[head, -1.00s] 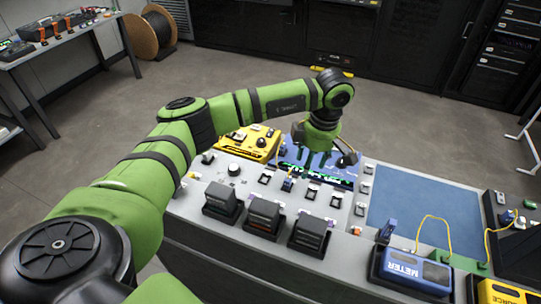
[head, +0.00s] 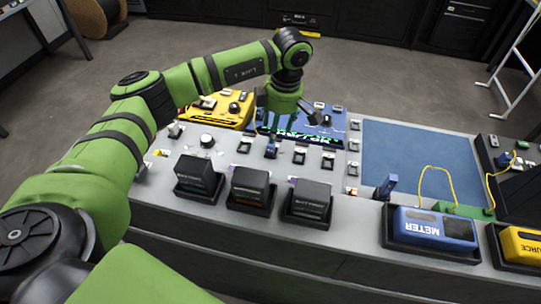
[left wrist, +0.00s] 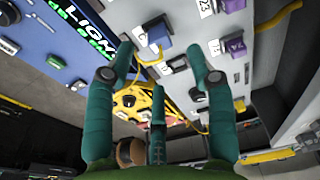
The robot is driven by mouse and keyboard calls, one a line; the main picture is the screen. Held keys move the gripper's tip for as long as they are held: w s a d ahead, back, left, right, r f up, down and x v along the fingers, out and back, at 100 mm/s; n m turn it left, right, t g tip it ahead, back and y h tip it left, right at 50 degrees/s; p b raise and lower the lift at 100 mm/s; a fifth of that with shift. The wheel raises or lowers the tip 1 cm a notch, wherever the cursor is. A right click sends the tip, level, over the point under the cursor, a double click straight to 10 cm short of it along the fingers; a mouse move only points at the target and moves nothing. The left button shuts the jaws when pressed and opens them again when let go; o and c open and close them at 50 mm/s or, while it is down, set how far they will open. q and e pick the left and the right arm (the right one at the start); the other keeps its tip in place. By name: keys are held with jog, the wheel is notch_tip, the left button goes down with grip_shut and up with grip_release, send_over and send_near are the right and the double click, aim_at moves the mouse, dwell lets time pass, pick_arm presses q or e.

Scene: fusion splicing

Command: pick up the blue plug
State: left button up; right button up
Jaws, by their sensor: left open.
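A small blue plug (head: 271,150) stands in a row of small sockets on the grey panel. It also shows in the left wrist view (left wrist: 159,35), beside a white label, with a yellow cable near it. My left gripper (head: 284,112) hangs over the blue device behind that row. In the left wrist view my left gripper (left wrist: 160,58) has its teal fingers spread and holds nothing. The plug appears between the two far fingertips, apart from them. My right gripper is not in view.
A yellow device (head: 215,108) and a blue lettered device (head: 305,124) stand behind the panel. Three dark boxes (head: 249,188) stand in front. Another upright blue piece (head: 388,185) stands near the meter (head: 435,228).

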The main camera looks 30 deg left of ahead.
aim_at(271, 148)
pick_arm(q)
jog(key=shift+a+f, duration=0.1)
jog(key=shift+f, duration=0.4)
jog(key=shift+s+f+p, duration=0.15)
jog(key=shift+f+p, duration=0.35)
jog(key=shift+p, duration=0.25)
jog(key=shift+f+p, duration=0.35)
jog(key=f+p, duration=0.1)
jog(key=f, duration=0.1)
jog(key=a+f+p, duration=0.1)
jog(key=f, duration=0.1)
jog(key=shift+a+f, duration=0.15)
jog(key=shift+f, duration=0.05)
jog(key=shift+c, duration=0.8)
jog(key=c, duration=0.9)
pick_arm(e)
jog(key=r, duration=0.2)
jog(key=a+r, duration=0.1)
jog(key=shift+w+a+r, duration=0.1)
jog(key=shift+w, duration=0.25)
